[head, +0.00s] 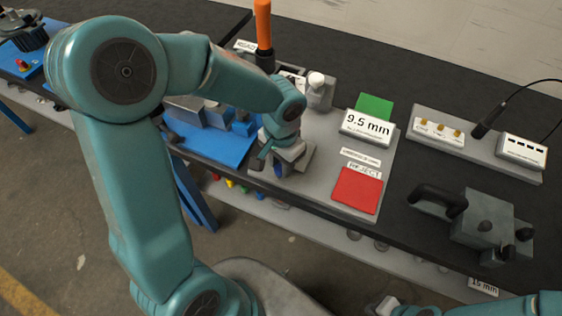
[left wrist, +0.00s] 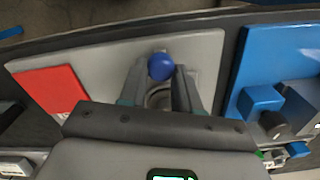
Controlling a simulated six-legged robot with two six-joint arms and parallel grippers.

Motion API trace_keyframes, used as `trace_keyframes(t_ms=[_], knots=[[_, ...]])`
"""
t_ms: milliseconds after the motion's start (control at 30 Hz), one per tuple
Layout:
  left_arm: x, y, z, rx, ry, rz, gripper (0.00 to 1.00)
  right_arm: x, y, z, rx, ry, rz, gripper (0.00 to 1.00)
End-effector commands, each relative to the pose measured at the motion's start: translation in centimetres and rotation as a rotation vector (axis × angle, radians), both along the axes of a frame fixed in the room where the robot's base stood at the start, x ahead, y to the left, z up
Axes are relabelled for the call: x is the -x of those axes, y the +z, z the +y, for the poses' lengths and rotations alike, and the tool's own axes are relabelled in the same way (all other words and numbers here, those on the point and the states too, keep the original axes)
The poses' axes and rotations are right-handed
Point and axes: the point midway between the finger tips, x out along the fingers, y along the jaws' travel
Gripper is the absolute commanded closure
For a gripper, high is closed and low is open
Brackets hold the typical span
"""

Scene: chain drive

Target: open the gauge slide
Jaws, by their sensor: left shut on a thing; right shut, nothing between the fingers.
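The gauge stands on a grey plate (head: 325,150), which also shows in the left wrist view (left wrist: 95,62). My left gripper (head: 279,170) is low over the left front part of this plate. In the left wrist view the gripper (left wrist: 160,80) is shut on a round blue knob (left wrist: 160,67), which sits between its fingertips. I take the knob for the gauge slide's handle. The gauge body is mostly hidden behind my gripper, so I cannot tell how far the slide is open. My right gripper (head: 386,306) shows only partly at the bottom edge, away from the gauge.
A "9.5 mm" sign (head: 368,127) and a green pad (head: 375,106) are behind right. A red REJECT pad (head: 356,190) lies right of my left gripper. A blue plate with blocks (left wrist: 262,85) lies beside the grey one. An orange-handled tool (head: 263,25) stands at the back.

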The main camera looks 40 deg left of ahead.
Motion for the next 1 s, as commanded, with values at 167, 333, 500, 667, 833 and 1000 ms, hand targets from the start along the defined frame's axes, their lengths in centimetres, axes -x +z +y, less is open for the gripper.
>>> trace_keyframes(t_ms=[167, 333, 500, 667, 833, 1000], knots=[[-0.2, 0.3, 0.1, -0.002, 0.002, -0.004, 0.42, 0.0, 0.1, 0.0, 0.0, 0.0, 0.0, 1.0], [0.0, 0.2, 0.0, -0.001, 0.001, -0.003, 0.42, 0.0, 0.1, 0.0, 0.0, 0.0, 0.0, 1.0], [0.0, 0.6, 0.0, -0.002, 0.001, -0.005, 0.42, 0.0, 0.1, 0.0, 0.0, 0.0, 0.0, 1.0], [-0.1, 3.4, 0.0, -0.001, 0.001, -0.01, 0.42, 0.0, 0.2, 0.0, 0.0, 0.0, 0.0, 1.0], [-0.2, 8.0, 0.0, -0.001, 0.001, -0.011, 0.42, 0.0, 0.2, 0.0, 0.0, 0.0, 0.0, 1.0], [-0.1, 12.3, 0.0, 0.0, 0.001, -0.009, 0.42, 0.0, 0.4, 0.0, 0.0, 0.0, 0.0, 1.0]])
